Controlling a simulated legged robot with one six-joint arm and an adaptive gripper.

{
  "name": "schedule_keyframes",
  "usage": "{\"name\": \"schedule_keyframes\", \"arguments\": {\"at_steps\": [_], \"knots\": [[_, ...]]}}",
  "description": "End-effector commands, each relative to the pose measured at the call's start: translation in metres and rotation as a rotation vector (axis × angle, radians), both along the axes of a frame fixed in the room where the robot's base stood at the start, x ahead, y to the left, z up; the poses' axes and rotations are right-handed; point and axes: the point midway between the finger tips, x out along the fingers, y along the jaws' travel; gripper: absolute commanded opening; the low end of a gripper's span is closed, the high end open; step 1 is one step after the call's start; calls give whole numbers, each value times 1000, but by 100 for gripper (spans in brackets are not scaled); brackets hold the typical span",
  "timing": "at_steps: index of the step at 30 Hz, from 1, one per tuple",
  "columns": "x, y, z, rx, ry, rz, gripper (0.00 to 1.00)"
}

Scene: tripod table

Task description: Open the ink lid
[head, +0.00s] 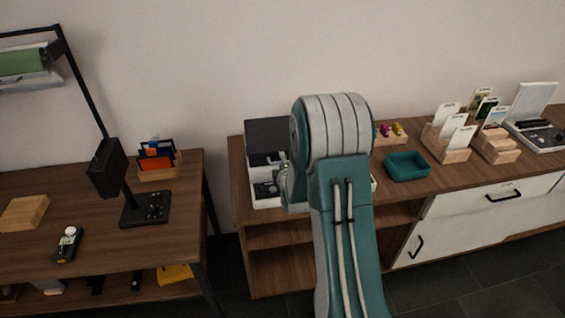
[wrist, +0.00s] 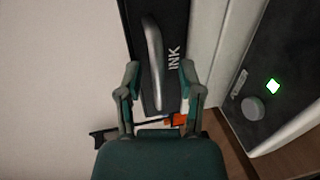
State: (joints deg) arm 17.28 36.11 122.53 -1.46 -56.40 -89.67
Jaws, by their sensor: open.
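The ink lid (wrist: 176,20) is a dark panel marked INK in white, in the upper middle of the wrist view. It carries a curved grey metal handle (wrist: 155,60) that runs lengthwise along it. My gripper (wrist: 160,68) is open, with one finger on each side of the handle's lower part. A gap shows between each finger and the handle; I cannot tell how deep the fingers reach. In the head view, a white and black machine (head: 266,160) stands on the cabinet's left end, partly hidden behind my arm. My gripper is hidden there.
In the wrist view, a dark control panel (wrist: 262,75) with a green light and round knob lies on the right. In the head view, a teal tray (head: 407,167) and card holders (head: 447,142) stand right of my arm on the cabinet. A desk (head: 100,255) stands left.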

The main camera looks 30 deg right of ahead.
Motion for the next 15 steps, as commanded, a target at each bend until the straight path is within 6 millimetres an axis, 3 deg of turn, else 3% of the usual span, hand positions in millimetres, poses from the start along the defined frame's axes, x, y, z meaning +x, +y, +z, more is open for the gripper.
{"name": "schedule_keyframes", "arguments": {"at_steps": [1,3,4,15], "knots": [[0,0,0,0,0,0,39],[0,0,0,0,0,0,8],[0,0,0,0,0,0,0],[1,0,1,2,9,0,0]]}}
